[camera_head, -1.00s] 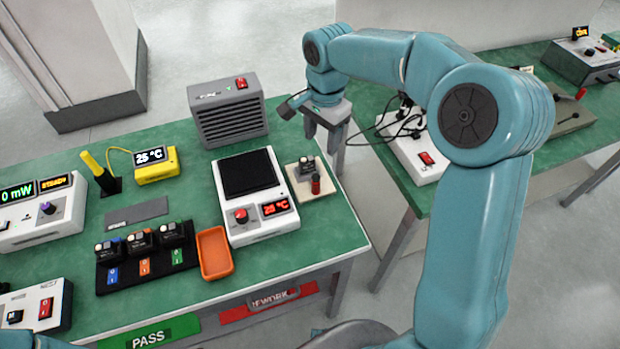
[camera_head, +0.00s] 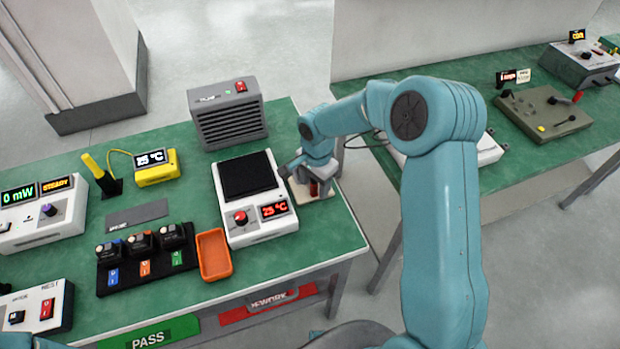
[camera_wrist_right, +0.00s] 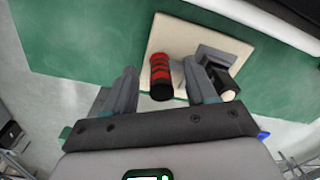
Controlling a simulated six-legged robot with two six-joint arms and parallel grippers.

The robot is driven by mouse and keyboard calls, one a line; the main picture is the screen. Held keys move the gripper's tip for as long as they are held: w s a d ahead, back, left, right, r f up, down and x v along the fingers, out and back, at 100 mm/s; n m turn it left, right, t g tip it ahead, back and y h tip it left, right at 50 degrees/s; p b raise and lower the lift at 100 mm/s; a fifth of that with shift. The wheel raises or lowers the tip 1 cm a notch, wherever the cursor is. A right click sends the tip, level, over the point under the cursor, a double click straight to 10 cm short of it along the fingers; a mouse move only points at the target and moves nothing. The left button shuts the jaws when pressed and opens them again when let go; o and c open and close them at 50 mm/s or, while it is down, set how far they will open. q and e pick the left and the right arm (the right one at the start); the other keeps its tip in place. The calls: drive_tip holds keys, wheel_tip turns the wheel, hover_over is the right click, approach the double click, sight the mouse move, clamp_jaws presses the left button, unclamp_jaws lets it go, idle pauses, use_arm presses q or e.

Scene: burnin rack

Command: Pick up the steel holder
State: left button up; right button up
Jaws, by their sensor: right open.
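A cream plate (camera_wrist_right: 180,38) on the green bench carries a grey metal piece (camera_wrist_right: 222,58) with a dark block, likely the steel holder, and a red-and-black banded cylinder (camera_wrist_right: 160,74). My right gripper (camera_wrist_right: 160,68) is open, its fingers on either side of the cylinder in the right wrist view; contact cannot be told. The right finger is close beside the grey piece and partly covers it. In the head view my right gripper (camera_head: 315,184) is over the cream plate (camera_head: 312,211) and hides most of what is on it. My left gripper is out of view.
A white hotplate unit (camera_head: 262,230) reading 25 °C stands just left of the plate. A grey vented box (camera_head: 230,118) is behind it, and an orange tray (camera_head: 213,255) is to its left. The bench's right edge is close, with a gap before the second bench.

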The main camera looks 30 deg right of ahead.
drive_tip(key=shift+f, duration=0.3)
clamp_jaws()
